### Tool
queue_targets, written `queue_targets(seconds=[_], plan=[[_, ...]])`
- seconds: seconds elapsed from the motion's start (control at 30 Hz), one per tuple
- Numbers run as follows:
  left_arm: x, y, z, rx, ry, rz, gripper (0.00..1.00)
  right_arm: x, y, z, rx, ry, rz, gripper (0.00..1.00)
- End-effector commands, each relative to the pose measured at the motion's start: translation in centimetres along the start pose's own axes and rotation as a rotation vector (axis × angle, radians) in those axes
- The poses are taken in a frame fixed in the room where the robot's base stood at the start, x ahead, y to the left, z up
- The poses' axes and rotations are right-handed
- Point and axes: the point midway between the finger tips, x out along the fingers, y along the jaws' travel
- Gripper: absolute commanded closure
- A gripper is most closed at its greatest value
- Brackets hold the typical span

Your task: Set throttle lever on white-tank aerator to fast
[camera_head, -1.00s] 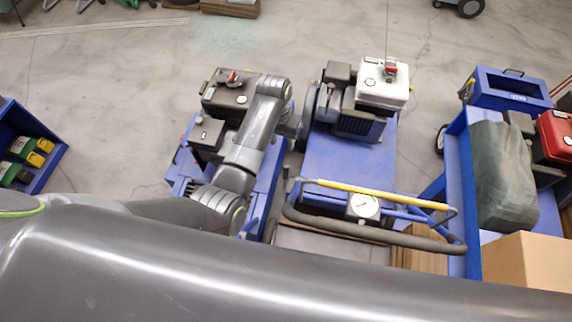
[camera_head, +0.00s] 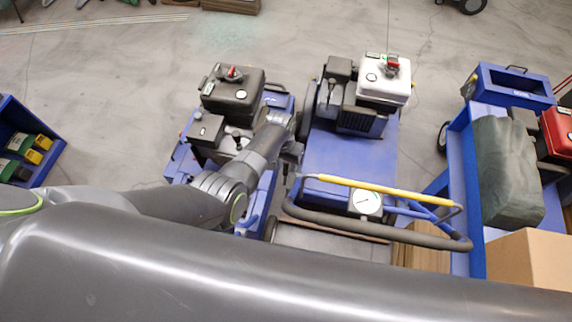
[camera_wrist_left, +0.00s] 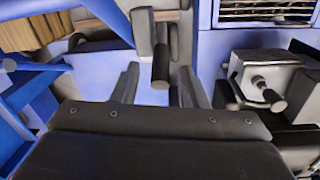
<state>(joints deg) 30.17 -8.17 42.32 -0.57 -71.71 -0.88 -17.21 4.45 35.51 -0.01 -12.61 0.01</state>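The white-tank aerator (camera_head: 350,160) stands in the middle of the head view, with its white tank (camera_head: 372,92) at the back and a blue deck in front. My left gripper (camera_head: 296,153) is at the left edge of this deck, small and partly hidden by its wrist. In the left wrist view, the gripper (camera_wrist_left: 158,88) is open, its two dark fingers apart. A dark lever with a cylindrical grip (camera_wrist_left: 161,68) shows between the fingers, nearer the right one; contact cannot be told. It may be the throttle lever; its setting is not readable. My right gripper is not in view.
A dark-tank aerator (camera_head: 228,100) stands close on the left, under my arm. A yellow bar and handle (camera_head: 385,190) with a gauge (camera_head: 365,202) cross the front. A blue cart (camera_head: 463,180) with a green bag (camera_head: 506,175) stands right.

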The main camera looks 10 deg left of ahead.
Motion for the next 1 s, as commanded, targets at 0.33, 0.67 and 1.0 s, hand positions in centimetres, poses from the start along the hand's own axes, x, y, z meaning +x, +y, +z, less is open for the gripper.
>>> queue_targets(seconds=[0.33,0.67,1.0], plan=[[1.21,-0.04,-0.05,0.0,0.002,-0.001,0.6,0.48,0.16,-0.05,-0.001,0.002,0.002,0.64],[1.2,-0.04,-0.02,0.0,0.001,-0.001,0.83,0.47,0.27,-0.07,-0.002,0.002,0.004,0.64],[1.2,-0.04,0.01,0.0,0.001,-0.001,1.0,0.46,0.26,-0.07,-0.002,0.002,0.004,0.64]])
